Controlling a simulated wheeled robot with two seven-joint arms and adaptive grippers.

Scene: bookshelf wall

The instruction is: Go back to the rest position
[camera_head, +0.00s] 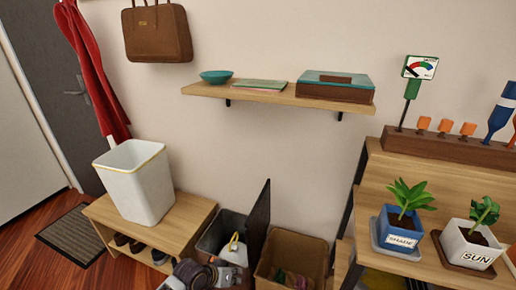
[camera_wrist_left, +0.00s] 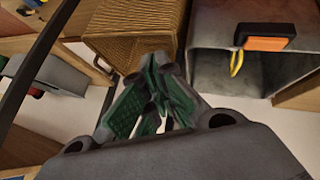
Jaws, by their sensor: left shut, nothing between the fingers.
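My left gripper (camera_head: 200,274) shows at the bottom edge of the head view, in front of an open dark bin (camera_head: 210,238). In the left wrist view, its green-padded fingers (camera_wrist_left: 152,100) are closed together with nothing between them. A woven basket (camera_wrist_left: 135,32) and the grey inside of a bin (camera_wrist_left: 222,72) lie beyond the fingers there. My right gripper is in neither view.
A white bin (camera_head: 135,185) stands on a low wooden bench (camera_head: 188,222) with shoes under it. A brown basket (camera_head: 297,255) stands right of the dark bin. A wooden stand with potted plants (camera_head: 403,222) is at the right. A wall shelf (camera_head: 270,96) hangs above.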

